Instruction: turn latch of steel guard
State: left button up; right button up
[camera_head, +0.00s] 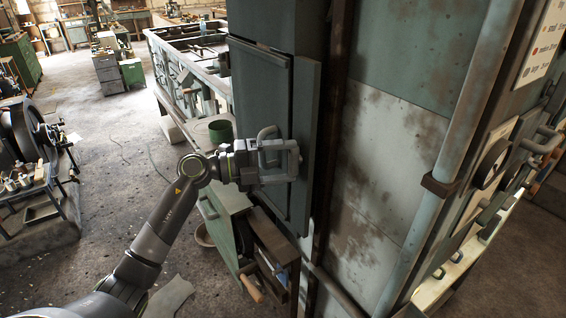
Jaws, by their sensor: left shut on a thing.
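The steel guard (262,88) is a tall dark green-grey panel on the side of a large machine housing in the middle of the head view. Its latch (266,132) is a grey curved handle near the panel's right edge, partly hidden by my gripper. My left gripper (292,161) reaches in from the lower left, lies against the panel and is shut on the latch. The exact grip between the fingers is hidden. My right gripper is not in view.
A green drawer unit (225,232) and a wooden-handled tool (251,288) are below my gripper. A pale vertical pipe (455,130) and wall handles stand at the right. A green can (220,132) stands behind my wrist.

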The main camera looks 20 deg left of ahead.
pick_arm(q)
jog(key=shift+f, duration=0.1)
jog(key=o, duration=1)
jog(key=shift+a, duration=0.1)
jog(key=shift+b+v, duration=3.6)
jog(key=shift+v, duration=5.05)
